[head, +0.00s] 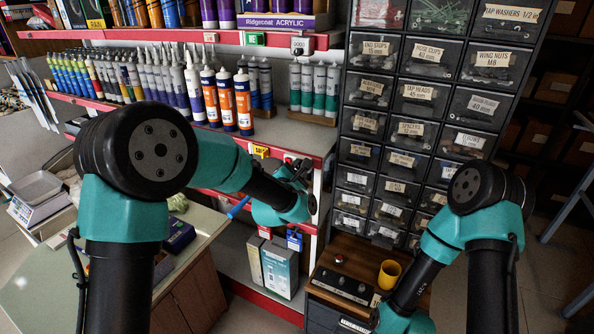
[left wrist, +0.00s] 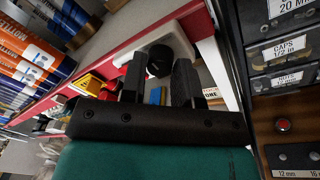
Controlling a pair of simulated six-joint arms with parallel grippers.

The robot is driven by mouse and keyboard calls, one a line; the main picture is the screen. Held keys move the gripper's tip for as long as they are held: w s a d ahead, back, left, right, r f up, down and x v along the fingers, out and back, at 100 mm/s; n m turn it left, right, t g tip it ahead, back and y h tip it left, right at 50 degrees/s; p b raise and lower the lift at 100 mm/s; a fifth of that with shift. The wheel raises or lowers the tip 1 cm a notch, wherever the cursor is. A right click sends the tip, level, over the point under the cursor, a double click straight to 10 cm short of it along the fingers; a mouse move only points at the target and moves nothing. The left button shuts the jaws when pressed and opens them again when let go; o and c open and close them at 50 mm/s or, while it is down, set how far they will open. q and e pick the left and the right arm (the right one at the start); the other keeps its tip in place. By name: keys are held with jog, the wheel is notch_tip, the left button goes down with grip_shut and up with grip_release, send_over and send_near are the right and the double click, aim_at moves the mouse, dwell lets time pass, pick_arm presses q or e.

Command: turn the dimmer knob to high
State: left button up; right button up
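The dimmer shows in the left wrist view as a white housing (left wrist: 176,38) with a round black knob (left wrist: 159,60), mounted at the red shelf edge. My left gripper (left wrist: 158,68) is open there, one finger on each side of the knob. Whether either finger touches the knob cannot be told. The knob's pointer and any low or high marks cannot be made out. In the head view my left gripper (head: 306,190) is at the lower red shelf edge, and the arm and gripper hide the knob. My right arm reaches down at the lower right, its gripper outside the picture.
Orange and white tubes (head: 227,100) stand on the shelf just above my left arm. A yellow tag (head: 261,151) hangs on the same shelf edge. A drawer cabinet (head: 415,110) rises close on the right. A yellow mug (head: 389,274) stands on the wooden top below.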

pick_arm(q)
jog(key=c, duration=0.4)
jog(key=shift+c, duration=0.2)
